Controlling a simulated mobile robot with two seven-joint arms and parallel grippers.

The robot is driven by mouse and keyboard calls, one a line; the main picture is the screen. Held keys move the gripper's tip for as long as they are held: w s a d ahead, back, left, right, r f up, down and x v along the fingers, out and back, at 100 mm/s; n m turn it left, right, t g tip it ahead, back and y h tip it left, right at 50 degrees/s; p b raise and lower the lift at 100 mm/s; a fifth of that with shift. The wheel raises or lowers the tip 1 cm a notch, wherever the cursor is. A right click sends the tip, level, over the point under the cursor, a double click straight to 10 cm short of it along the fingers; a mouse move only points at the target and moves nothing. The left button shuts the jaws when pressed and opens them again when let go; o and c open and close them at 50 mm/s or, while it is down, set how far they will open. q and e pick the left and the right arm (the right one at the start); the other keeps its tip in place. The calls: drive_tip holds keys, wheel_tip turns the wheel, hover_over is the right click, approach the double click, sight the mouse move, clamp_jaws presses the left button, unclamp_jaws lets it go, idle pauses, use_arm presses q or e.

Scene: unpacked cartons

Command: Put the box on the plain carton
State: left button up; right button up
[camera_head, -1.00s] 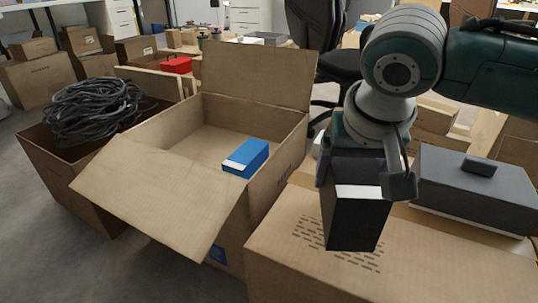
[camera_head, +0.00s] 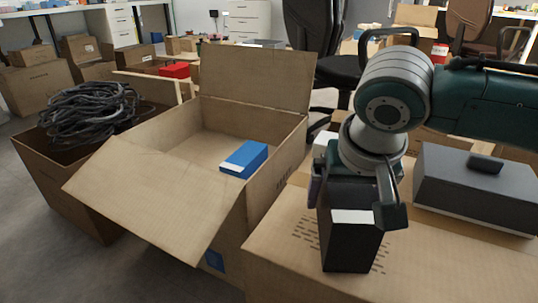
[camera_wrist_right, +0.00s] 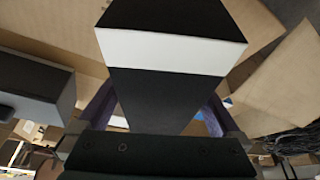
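A black box with a white band (camera_head: 350,245) is upright in my right gripper (camera_head: 355,195), above the closed carton with rows of dark dashes on its top (camera_head: 285,262). Its bottom is close to the carton top; I cannot tell whether it touches. In the right wrist view the box (camera_wrist_right: 165,95) sits between the two purple fingers (camera_wrist_right: 160,108), which are shut on it. My left gripper is not in view.
An open carton (camera_head: 155,200) holding a blue box (camera_head: 244,159) stands left of the closed carton. A grey lidded case (camera_head: 470,183) lies on the right. A carton of black cable (camera_head: 90,112) stands far left. The closed carton's front top is clear.

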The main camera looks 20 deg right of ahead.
drive_tip(key=shift+r, duration=0.1)
drive_tip(key=p+v, duration=0.7)
drive_tip(key=v, duration=0.4)
drive_tip(key=shift+s+r+p, duration=0.1)
drive_tip(key=shift+r+p, duration=0.25)
drive_tip(key=shift+p, duration=0.05)
drive_tip(key=s+a+f+n+y, duration=0.25)
drive_tip(key=s+a+n, duration=0.25)
drive_tip(key=s+a, duration=0.4)
drive_tip(key=s+d+n, duration=0.2)
drive_tip(key=s+d, duration=0.2)
drive_tip(key=s, duration=0.4)
drive_tip(key=shift+d, duration=0.25)
drive_tip(key=shift+s+f, duration=0.15)
